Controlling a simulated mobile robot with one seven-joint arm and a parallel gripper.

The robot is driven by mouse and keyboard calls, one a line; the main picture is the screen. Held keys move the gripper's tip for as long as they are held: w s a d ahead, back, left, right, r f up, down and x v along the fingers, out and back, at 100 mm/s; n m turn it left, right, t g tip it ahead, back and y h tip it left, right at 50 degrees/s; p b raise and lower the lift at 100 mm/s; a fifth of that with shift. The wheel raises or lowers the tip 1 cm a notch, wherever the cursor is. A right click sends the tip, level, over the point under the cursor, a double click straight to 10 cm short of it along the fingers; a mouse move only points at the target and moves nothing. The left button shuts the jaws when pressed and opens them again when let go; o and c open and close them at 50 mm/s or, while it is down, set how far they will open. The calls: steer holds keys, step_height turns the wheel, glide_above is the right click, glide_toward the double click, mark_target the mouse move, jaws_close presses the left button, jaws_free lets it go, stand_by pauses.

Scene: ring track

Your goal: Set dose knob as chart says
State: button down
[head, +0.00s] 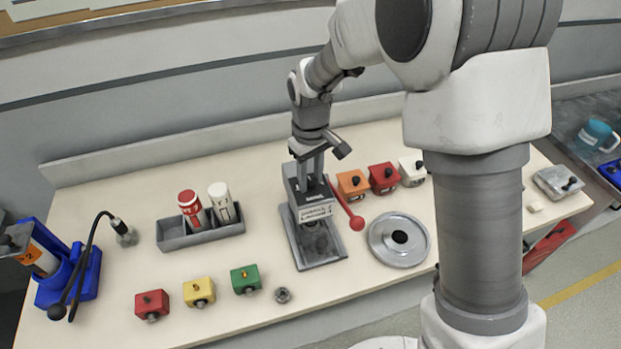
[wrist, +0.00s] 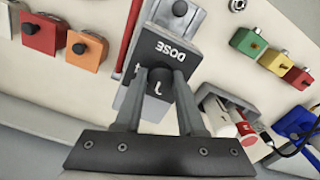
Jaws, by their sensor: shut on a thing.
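My gripper (head: 311,178) points down over the top of a grey press-like dispenser (head: 316,213) in the middle of the bench. In the wrist view my gripper (wrist: 160,80) has its two fingers shut on the small dark dose knob (wrist: 158,88), one on each side. The knob carries a pale mark. The word DOSE (wrist: 171,50) reads upside down on the dark top plate beside it. The fingers and the angle hide part of the dial, so I cannot read the setting. No readable chart shows; a white sheet (head: 38,8) hangs at the top left edge.
A red ball-ended lever (head: 356,222) sticks out beside the dispenser, near a round metal lid (head: 387,249). Knobbed boxes in orange (head: 352,187), red (head: 382,180) and white stand behind right. A grey bottle tray (head: 175,238) stands left; red, yellow (head: 199,294) and green boxes line the front.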

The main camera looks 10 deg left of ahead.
mark_target(311, 180)
steer(key=m, duration=0.4)
steer(key=shift+m+b, duration=0.3)
steer(key=shift+b, duration=0.05)
steer(key=m, duration=0.3)
steer(key=shift+m, duration=0.3)
steer(key=m, duration=0.4)
steer(key=shift+r, duration=0.1)
steer(key=shift+m, duration=1.8)
steer(key=c, duration=0.5)
jaws_free()
step_height(311, 180, up, 17)
steer(key=shift+r, duration=0.2)
